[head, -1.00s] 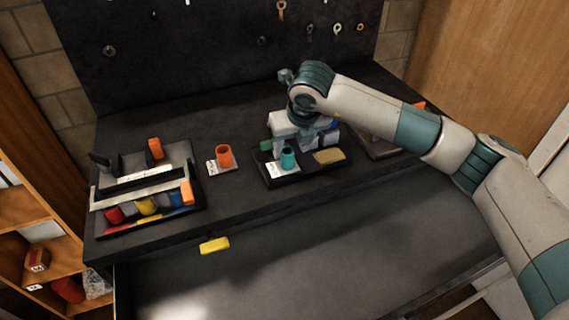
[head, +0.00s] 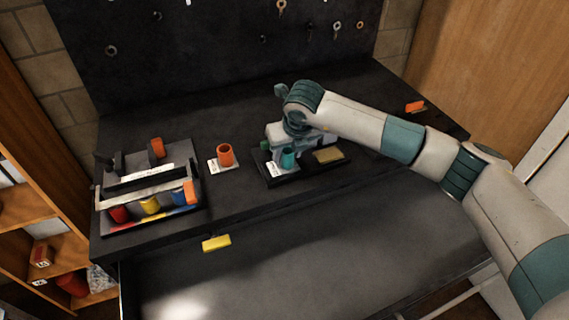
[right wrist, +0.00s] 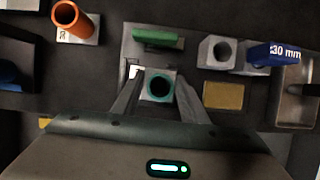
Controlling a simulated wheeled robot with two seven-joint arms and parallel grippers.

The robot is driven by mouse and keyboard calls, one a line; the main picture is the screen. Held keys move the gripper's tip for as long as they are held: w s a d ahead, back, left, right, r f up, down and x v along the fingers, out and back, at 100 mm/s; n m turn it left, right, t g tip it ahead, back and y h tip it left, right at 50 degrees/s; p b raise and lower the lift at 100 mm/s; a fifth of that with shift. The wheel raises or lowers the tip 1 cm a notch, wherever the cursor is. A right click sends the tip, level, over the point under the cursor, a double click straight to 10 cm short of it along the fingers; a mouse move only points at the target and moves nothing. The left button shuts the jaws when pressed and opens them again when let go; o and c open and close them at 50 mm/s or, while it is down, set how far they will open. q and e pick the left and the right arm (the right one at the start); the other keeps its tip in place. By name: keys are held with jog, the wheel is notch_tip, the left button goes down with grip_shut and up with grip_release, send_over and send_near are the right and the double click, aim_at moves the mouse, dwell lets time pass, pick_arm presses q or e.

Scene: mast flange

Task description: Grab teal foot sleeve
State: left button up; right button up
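The teal foot sleeve (head: 288,159) stands upright in a dark tray (head: 285,181) on the bench, beside a white label. In the right wrist view the sleeve (right wrist: 160,87) shows from above, with a dark round bore. My right gripper (right wrist: 158,82) is open, with one finger on each side of the sleeve. I cannot tell whether either finger touches it. In the head view the right gripper (head: 297,143) is low over the tray, partly hidden by its own wrist. My left gripper is in neither view.
A grey sleeve (right wrist: 217,50) and a blue 30 mm block (right wrist: 272,53) are close by. An orange sleeve (head: 225,154) stands on a card to the left, near a caddy (head: 150,196).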

grip_shut()
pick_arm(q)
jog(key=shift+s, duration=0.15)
pick_arm(e)
jog(key=shift+r, duration=0.15)
